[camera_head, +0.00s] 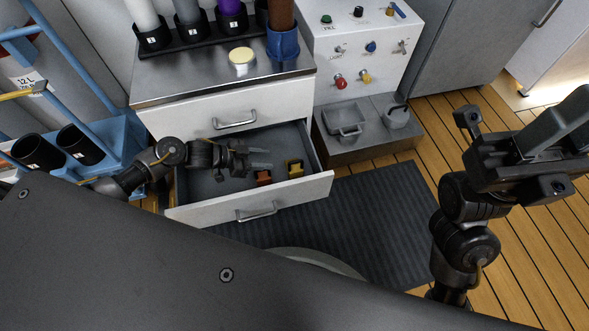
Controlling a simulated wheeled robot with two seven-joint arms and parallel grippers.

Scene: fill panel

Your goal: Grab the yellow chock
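The yellow chock (295,168) lies in the open drawer (315,147), towards its right side. An orange-red chock (263,178) lies just to its left in the same drawer. My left gripper (264,159) reaches over the drawer from the left. Its two fingers point right, with a gap between them, and nothing shows in the gap. The fingertips are left of the yellow chock and appear apart from it. My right gripper (562,130) is raised at the far right, away from the drawer; its fingers point up and right.
The drawer's white front (290,193) and side walls bound the space around the chocks. A counter (200,75) with cylinders in holders stands above. A control panel (360,45) and a grey sink unit (365,125) stand to the right. A blue rack (105,130) is at left.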

